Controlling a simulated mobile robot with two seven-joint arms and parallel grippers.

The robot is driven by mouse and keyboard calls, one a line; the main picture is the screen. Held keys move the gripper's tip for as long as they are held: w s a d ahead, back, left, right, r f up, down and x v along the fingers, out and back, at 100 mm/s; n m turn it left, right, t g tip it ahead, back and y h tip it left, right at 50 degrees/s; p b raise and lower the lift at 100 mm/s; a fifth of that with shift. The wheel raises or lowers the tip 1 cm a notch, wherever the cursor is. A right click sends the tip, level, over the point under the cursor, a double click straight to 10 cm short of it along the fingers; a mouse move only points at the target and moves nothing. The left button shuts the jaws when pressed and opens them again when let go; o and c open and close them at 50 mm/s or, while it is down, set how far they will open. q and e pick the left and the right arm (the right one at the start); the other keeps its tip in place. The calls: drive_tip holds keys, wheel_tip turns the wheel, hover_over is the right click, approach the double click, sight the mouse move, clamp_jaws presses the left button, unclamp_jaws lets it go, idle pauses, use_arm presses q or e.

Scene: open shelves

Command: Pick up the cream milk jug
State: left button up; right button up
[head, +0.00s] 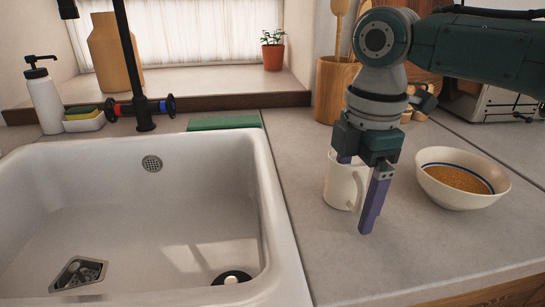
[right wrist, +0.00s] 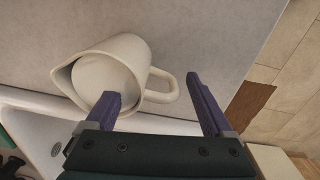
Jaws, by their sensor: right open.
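The cream milk jug (head: 341,186) stands upright on the grey counter, right of the sink. It also shows in the right wrist view (right wrist: 128,55), with its handle toward the right. My right gripper (head: 356,196) points down at the jug, and its purple fingers are apart. In the right wrist view, one finger of the gripper (right wrist: 152,86) overlaps the jug's mouth and the other is beyond the handle. The handle shows between the fingers, and nothing is gripped. I cannot tell whether a finger touches the jug. My left gripper is not in view.
A white bowl (head: 462,199) with brown contents stands right of the jug. The white sink (head: 271,215) is on the left. A wooden utensil pot (head: 326,92) stands behind. The counter in front of the jug is clear.

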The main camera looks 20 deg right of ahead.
drive_tip(key=shift+f, duration=0.15)
drive_tip(key=shift+c, duration=0.2)
clamp_jaws()
idle(0.4)
idle(0.4)
